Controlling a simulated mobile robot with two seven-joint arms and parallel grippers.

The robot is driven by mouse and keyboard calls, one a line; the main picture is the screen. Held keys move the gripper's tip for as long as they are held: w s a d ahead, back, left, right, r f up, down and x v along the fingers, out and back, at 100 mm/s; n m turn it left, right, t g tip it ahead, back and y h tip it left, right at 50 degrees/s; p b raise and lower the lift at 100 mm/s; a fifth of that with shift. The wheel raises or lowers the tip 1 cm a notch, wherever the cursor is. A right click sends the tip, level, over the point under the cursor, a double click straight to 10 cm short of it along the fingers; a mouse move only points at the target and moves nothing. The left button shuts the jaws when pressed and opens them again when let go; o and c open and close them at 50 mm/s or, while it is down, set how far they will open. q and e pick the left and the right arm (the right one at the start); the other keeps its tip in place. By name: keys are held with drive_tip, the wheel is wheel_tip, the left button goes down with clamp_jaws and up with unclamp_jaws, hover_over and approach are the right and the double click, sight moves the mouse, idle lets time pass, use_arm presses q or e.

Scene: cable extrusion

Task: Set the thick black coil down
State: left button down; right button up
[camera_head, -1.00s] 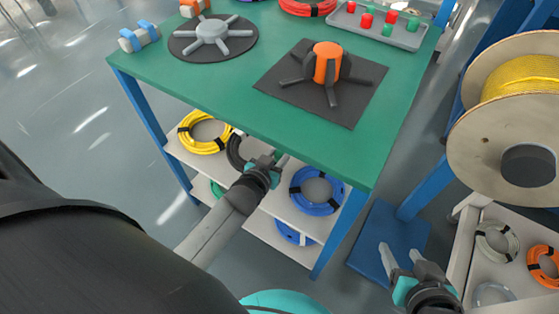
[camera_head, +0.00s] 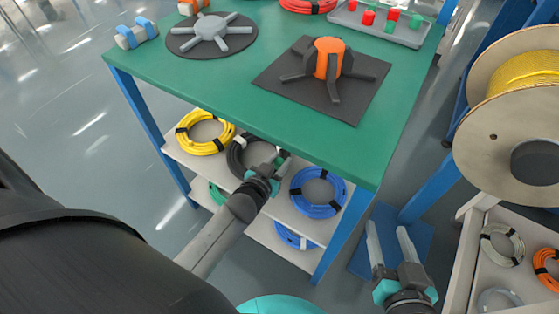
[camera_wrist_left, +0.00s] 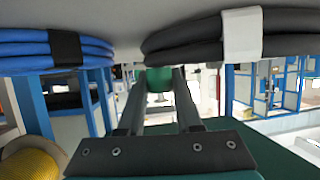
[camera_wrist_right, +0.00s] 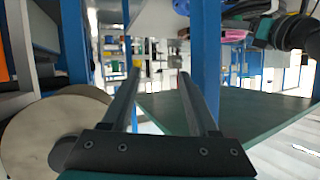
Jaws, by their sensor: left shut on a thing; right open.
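The thick black coil (camera_head: 237,158) lies on the upper shelf under the green table, between a yellow coil and a blue coil. In the left wrist view the black coil (camera_wrist_left: 190,42), with a white band, appears at the top against the grey shelf surface. The table edge and my wrist hide part of the coil. My right gripper (camera_head: 387,228) is open and empty beside the table's right front leg; its fingers (camera_wrist_right: 158,72) are apart.
The yellow coil (camera_head: 204,146) and blue coil (camera_head: 335,207) stay close on either side. The green tabletop (camera_head: 220,90) overhangs the shelf. Blue table legs (camera_head: 345,232) flank it. A large yellow cable spool (camera_head: 530,70) stands at the right.

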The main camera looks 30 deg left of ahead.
use_arm(q)
drive_tip(key=shift+w, duration=0.1)
drive_tip(key=c, duration=0.6)
unclamp_jaws()
drive_tip(key=shift+f, duration=0.1)
